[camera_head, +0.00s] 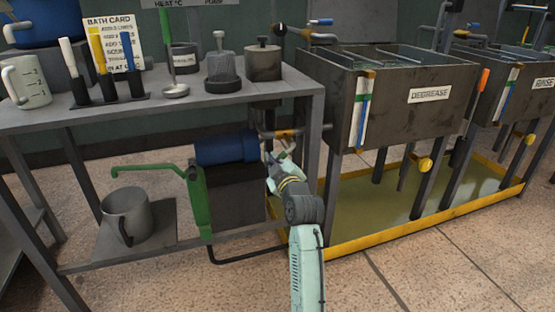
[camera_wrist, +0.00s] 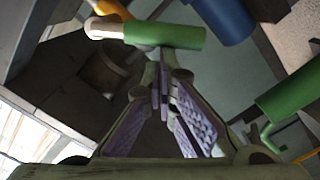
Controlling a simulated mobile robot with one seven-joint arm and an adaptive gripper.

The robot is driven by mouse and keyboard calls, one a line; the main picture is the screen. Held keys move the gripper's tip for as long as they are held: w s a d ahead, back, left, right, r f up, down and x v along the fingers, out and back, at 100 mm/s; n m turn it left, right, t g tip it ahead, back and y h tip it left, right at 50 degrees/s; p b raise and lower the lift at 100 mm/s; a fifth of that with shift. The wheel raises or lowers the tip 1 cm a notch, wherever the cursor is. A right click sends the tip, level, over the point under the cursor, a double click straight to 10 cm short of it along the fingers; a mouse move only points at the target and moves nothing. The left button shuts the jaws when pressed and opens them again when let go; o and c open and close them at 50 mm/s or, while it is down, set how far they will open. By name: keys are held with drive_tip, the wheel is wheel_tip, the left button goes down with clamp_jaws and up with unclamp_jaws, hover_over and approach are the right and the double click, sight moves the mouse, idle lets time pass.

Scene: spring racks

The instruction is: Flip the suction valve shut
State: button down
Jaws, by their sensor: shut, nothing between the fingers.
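A green-sleeved bar with a pale end (camera_wrist: 165,36), which looks like the suction valve's lever, lies crosswise just beyond my fingertips in the wrist view. An orange-yellow fitting (camera_wrist: 112,9) shows behind its pale end. In the head view the pipework with a brass-coloured valve body (camera_head: 286,134) sits between the blue motor and the degrease tank. My gripper (camera_head: 272,160) is just below that pipework, shut and empty. Its fingers (camera_wrist: 164,88) meet close under the green bar; whether they touch it I cannot tell. My wrist and fingers partly hide the valve in the head view.
The blue motor (camera_head: 226,149) and dark pump box (camera_head: 236,197) with a green lever arm (camera_head: 150,170) stand left of my gripper. The bench (camera_head: 215,99) is above. The degrease tank (camera_head: 410,112) and yellow-rimmed tray (camera_head: 385,231) are right. A grey mug (camera_head: 127,213) sits on the low shelf.

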drive_tip(key=d+f+n+b, duration=0.1)
drive_tip(key=n+b, duration=0.1)
drive_tip(key=b, duration=0.1)
drive_tip(key=d+f+n+b, duration=0.1)
drive_tip(key=f+n+b, duration=0.1)
drive_tip(key=n+b, duration=0.1)
drive_tip(key=w+d+f+n+b, duration=0.1)
drive_tip(key=n+b, duration=0.2)
drive_tip(key=b, duration=0.2)
drive_tip(key=shift+f, duration=0.4)
drive_tip(key=shift+d+b, duration=0.2)
drive_tip(key=shift+b, duration=0.2)
drive_tip(key=shift+a, duration=0.15)
